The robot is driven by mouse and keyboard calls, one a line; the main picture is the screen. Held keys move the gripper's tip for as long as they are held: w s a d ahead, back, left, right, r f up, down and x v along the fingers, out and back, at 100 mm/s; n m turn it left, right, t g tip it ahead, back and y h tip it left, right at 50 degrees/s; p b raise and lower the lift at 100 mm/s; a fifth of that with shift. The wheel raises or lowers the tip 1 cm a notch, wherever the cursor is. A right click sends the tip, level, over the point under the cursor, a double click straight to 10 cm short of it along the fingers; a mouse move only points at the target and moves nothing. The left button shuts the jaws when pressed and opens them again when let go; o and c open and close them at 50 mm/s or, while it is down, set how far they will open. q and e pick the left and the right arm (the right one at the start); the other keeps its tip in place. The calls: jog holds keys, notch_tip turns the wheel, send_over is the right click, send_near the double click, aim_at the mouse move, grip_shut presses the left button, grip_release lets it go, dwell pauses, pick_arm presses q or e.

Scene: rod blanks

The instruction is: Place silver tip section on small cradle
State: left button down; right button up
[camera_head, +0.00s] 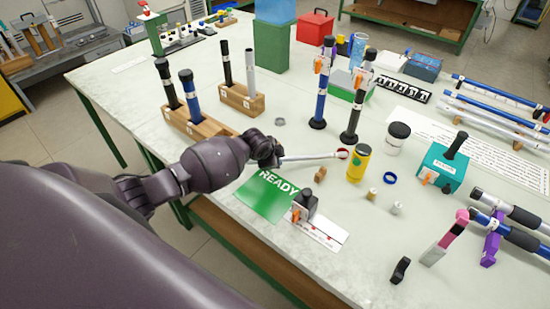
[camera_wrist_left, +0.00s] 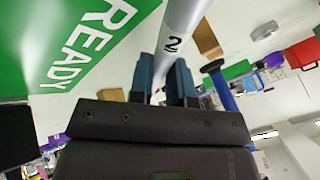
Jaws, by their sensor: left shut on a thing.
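My left gripper (camera_head: 277,160) is shut on the silver tip section (camera_head: 312,157), a thin silver rod held roughly level above the table, pointing right. In the left wrist view the silver rod (camera_wrist_left: 182,30) bears the number 2 and runs up from between the dark fingers (camera_wrist_left: 165,85). A small wooden block (camera_head: 320,174), perhaps the small cradle, sits just below the rod in the head view. The rod's far end appears beside a red ring (camera_head: 343,153) near a yellow can (camera_head: 359,163); contact cannot be told. My right gripper is not in view.
A green READY mat (camera_head: 262,199) lies just in front. Wooden stands (camera_head: 242,98) with upright rods are behind, and two tall rods (camera_head: 321,88) stand further right. A white jar (camera_head: 397,138), blue ring (camera_head: 390,178) and teal box (camera_head: 443,167) crowd the right.

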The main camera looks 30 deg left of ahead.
pick_arm(q)
jog(key=shift+f, duration=0.3)
jog(key=c, duration=1.1)
grip_release()
jog(key=shift+r, duration=0.1)
